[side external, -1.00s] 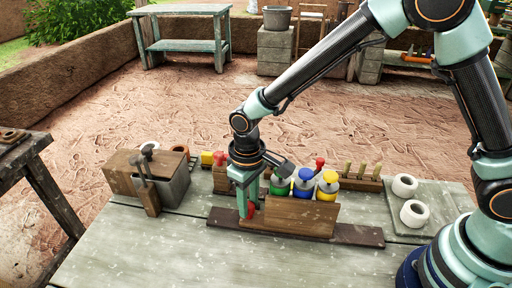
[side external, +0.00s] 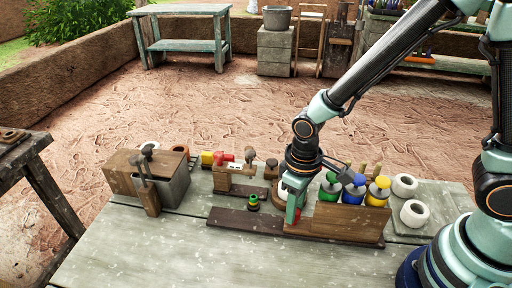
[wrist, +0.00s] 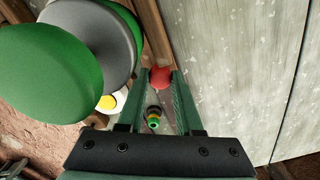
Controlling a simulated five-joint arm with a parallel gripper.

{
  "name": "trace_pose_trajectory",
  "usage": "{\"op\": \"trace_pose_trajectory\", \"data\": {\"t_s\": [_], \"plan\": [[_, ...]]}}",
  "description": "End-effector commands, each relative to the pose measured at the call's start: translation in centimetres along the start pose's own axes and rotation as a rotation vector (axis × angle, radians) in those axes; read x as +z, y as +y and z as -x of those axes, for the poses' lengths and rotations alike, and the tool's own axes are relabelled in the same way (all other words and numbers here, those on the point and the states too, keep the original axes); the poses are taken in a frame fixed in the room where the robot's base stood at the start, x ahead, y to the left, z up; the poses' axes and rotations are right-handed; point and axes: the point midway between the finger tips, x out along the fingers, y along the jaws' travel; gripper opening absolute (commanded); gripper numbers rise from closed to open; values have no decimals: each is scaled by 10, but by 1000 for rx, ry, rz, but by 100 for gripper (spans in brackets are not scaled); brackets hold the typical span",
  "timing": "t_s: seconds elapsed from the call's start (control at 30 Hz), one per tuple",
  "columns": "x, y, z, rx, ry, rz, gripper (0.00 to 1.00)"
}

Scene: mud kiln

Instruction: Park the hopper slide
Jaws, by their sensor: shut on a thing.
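The hopper slide (side external: 348,224) is a wooden carrier on a long dark wooden rail (side external: 226,221). It carries a green jar (side external: 329,185), a blue jar (side external: 354,191) and a yellow jar (side external: 378,192). The slide sits at the rail's right end; the left part of the rail is bare. My gripper (side external: 293,217) points down at the slide's left end. In the wrist view its jaws (wrist: 164,78) are shut on the slide's red knob (wrist: 160,77). The green jar also shows large in the wrist view (wrist: 50,75).
A small green-and-black fitting (side external: 253,202) stands at the rail, left of my gripper. Behind it is a wooden block with a red top (side external: 225,172). White rings (side external: 414,213) lie right of the slide. The front tabletop is clear.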

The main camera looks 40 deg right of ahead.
Motion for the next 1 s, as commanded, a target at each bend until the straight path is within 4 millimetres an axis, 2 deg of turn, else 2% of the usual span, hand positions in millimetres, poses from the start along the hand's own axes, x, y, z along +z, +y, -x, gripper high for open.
{"op": "trace_pose_trajectory", "data": {"t_s": [0.1, 0.13, 0.17, 0.2, 0.5, 0.67, 0.77, 1.0], "plan": [[4, 4, 0, 1, -16, -9, 0], [4, 4, 0, 1, -16, -9, 46], [4, 4, 0, 1, -16, -9, 57], [4, 3, 0, 1, -16, -9, 64], [3, 2, 0, 1, -12, -6, 64], [2, 2, 10, 1, -8, -5, 64], [2, 2, 23, 0, -6, -5, 64], [0, 2, 71, 0, -4, -6, 64]]}}
